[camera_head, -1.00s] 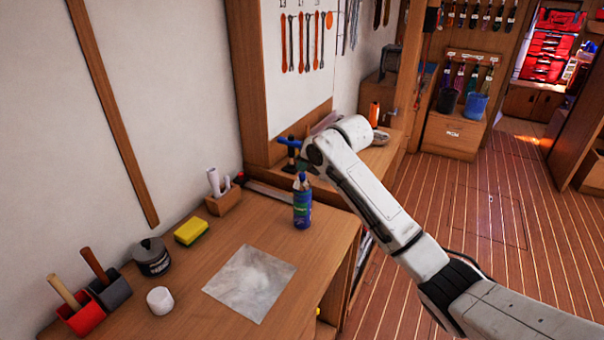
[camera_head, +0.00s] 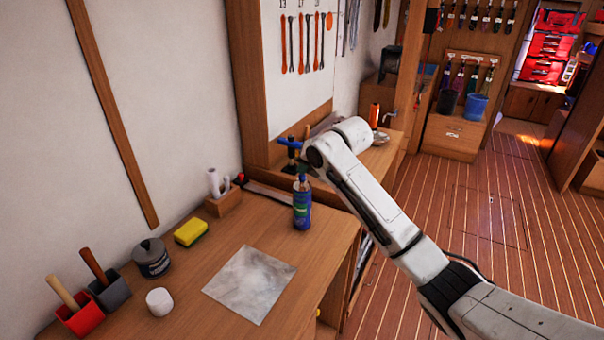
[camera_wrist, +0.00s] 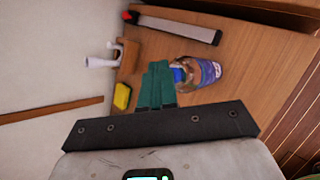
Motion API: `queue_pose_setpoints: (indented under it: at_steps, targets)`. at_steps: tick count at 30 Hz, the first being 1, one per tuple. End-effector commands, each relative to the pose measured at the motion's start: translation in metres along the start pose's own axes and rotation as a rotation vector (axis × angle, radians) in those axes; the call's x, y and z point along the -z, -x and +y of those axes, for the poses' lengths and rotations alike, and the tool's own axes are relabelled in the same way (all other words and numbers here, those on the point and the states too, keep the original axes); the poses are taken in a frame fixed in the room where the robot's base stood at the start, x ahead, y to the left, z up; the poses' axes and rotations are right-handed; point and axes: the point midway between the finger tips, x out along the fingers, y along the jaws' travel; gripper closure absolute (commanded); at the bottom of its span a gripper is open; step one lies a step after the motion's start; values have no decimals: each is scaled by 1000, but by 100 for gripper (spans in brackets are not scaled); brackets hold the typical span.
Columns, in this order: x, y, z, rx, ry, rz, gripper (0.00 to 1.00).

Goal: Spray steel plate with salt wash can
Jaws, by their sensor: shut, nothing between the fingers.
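The salt wash can (camera_head: 302,208), blue with a green band, stands upright on the wooden bench near its right edge. It also shows in the wrist view (camera_wrist: 208,72), right of the fingers. The steel plate (camera_head: 250,284), a grey mottled square, lies flat on the bench, in front and left of the can. My gripper (camera_wrist: 157,68) shows green fingers, shut and empty, beside the can's top. I cannot tell whether they touch it. In the head view the arm's end is above the can, and the fingers are mostly hidden.
A yellow sponge (camera_head: 190,232), a dark lidded pot (camera_head: 152,260), a white cup (camera_head: 160,301) and a red holder (camera_head: 82,318) stand left of the plate. A wooden block (camera_head: 224,203) stands at the back. The bench between can and plate is clear.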

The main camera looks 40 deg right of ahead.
Motion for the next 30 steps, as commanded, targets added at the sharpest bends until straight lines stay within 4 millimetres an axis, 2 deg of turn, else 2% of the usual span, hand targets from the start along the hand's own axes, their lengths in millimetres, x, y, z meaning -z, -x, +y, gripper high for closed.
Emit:
queue_pose_setpoints:
  at_steps: [14, 30]
  targets:
    - [-4, 6, 5, 0, 0, 0, 100]
    - [-29, 40, 30, -1, 1, -1, 100]
